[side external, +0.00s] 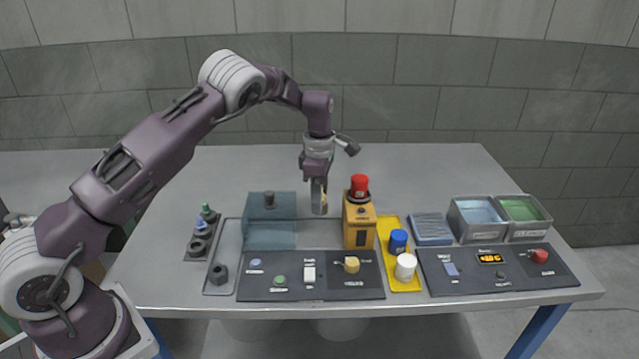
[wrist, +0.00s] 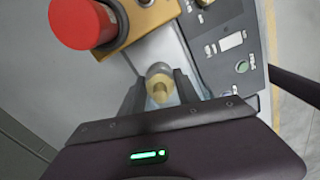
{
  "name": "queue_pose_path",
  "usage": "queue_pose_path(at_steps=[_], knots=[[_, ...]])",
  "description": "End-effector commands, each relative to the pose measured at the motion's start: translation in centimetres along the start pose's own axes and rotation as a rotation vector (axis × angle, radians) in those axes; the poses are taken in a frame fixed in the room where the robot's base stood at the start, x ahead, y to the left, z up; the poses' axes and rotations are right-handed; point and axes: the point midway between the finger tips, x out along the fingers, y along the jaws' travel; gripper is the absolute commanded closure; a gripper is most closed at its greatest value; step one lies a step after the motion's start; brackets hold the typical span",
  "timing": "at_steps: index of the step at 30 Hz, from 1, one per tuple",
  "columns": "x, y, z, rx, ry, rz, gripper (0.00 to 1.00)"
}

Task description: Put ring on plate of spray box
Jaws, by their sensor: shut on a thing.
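My gripper (side external: 320,208) points down above the table, between the bluish see-through hood (side external: 268,225) and the ochre box (side external: 358,228). Its fingers are shut on a small tan-and-grey piece, held in the air. The piece (wrist: 160,85) also shows between the fingertips in the wrist view; I cannot tell whether it is a ring.
The ochre box has a red top (side external: 359,185), close right of my gripper. Control panels (side external: 310,284) line the front. A yellow tray (side external: 394,280) holds blue and white jars. Grey bins (side external: 478,232) stand at right. The back of the table is clear.

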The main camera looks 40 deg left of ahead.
Motion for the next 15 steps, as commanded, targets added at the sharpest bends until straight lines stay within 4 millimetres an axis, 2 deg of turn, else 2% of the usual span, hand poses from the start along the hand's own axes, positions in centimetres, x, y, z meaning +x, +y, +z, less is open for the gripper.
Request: queue_pose_path(at_steps=[9, 15], knots=[[4.3, 0.0, 0.0, -0.001, 0.0, -0.001, 1.0], [5.9, 0.0, 0.0, 0.0, 0.0, 0.0, 1.0]])
